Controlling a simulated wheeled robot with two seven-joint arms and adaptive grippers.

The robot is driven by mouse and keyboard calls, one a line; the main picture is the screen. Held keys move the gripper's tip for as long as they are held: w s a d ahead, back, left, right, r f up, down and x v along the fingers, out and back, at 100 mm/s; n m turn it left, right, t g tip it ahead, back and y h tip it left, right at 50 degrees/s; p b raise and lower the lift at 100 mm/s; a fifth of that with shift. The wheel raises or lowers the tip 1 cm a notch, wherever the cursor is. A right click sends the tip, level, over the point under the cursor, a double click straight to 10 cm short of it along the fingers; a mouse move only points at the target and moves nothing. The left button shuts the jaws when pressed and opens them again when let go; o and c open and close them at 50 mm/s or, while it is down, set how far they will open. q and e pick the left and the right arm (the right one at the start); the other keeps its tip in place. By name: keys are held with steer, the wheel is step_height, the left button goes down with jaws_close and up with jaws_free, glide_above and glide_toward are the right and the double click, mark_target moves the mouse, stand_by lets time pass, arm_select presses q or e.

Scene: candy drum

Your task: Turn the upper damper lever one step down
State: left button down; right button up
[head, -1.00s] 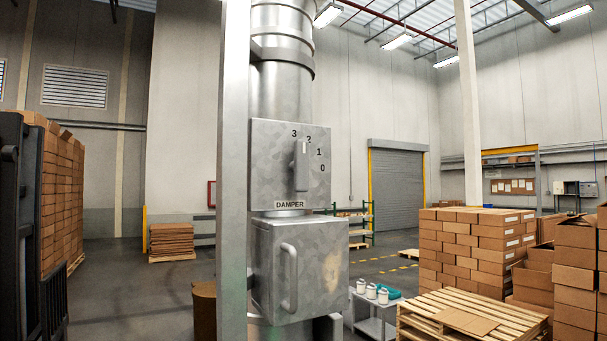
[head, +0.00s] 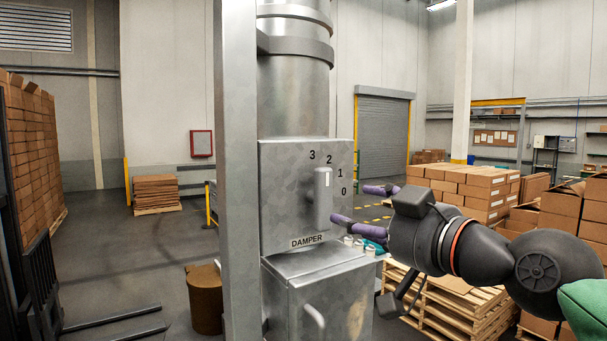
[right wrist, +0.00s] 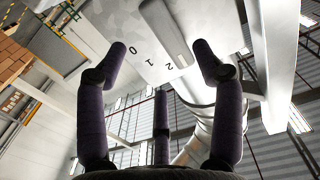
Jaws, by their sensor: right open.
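The damper lever (head: 323,200) is a grey bar on the upper metal plate (head: 280,185) marked DAMPER. It stands nearly upright, its pale tip closest to the 2 of the scale 3, 2, 1, 0. My right gripper (head: 352,207) is open, its purple fingers at the plate's right side, to the right of the lever and seemingly apart from it. In the right wrist view the lever (right wrist: 164,30) lies ahead, between the spread left and right fingers (right wrist: 160,55); nothing is gripped. My left gripper is out of view.
A metal box (head: 335,290) with a pale handle (head: 314,316) sits below the plate. A grey post (head: 238,170) stands just left of it. Pallets (head: 465,310) and stacked cartons (head: 470,190) are at the right. The floor at left is partly clear.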

mark_target(331, 194)
steer(key=w+a+p, duration=0.1)
steer(key=w, duration=0.1)
steer(key=w+a+r, duration=0.1)
steer(key=w+a, duration=0.1)
steer(key=w+a+r+p, duration=0.1)
steer(key=w, duration=0.1)
steer(key=shift+a+p, duration=0.3)
steer(key=shift+p, duration=0.05)
steer(key=shift+w+a, duration=0.4)
steer(key=shift+w, duration=0.15)
steer(key=shift+w+a+f, duration=0.1)
steer(key=shift+w+a, duration=0.1)
steer(key=shift+w, duration=0.05)
steer(key=shift+s+d, duration=0.1)
steer(key=c, duration=1.2)
